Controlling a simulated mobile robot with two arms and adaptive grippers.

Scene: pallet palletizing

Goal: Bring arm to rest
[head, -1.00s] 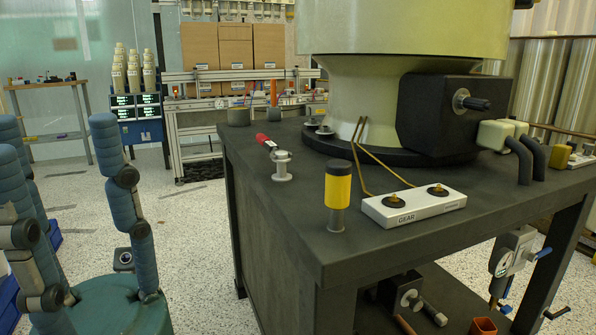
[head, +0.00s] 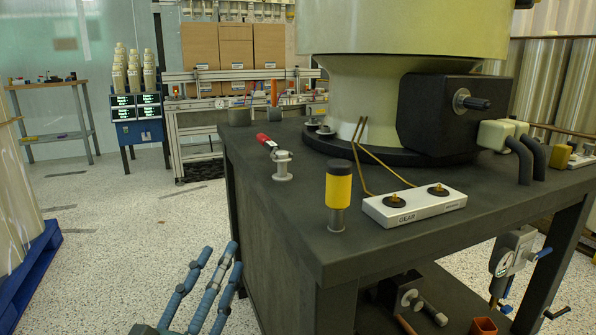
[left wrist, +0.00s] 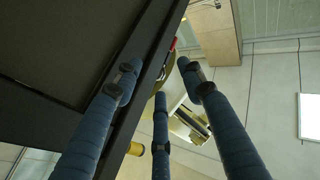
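My left gripper (head: 212,277) shows at the bottom of the head view, left of the front of the dark machine table (head: 290,222). Its blue padded fingers point up and are spread apart, with nothing between them. In the left wrist view the open fingers (left wrist: 165,85) also show, with the dark table edge (left wrist: 150,60) beside them. My right gripper is in neither view.
The dark table carries a yellow-and-black cylinder (head: 338,190), a white gear box (head: 413,206) and a large pale green machine (head: 360,95). A blue pallet (head: 30,268) with a pale wrapped load stands at the left. Speckled floor lies open between them.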

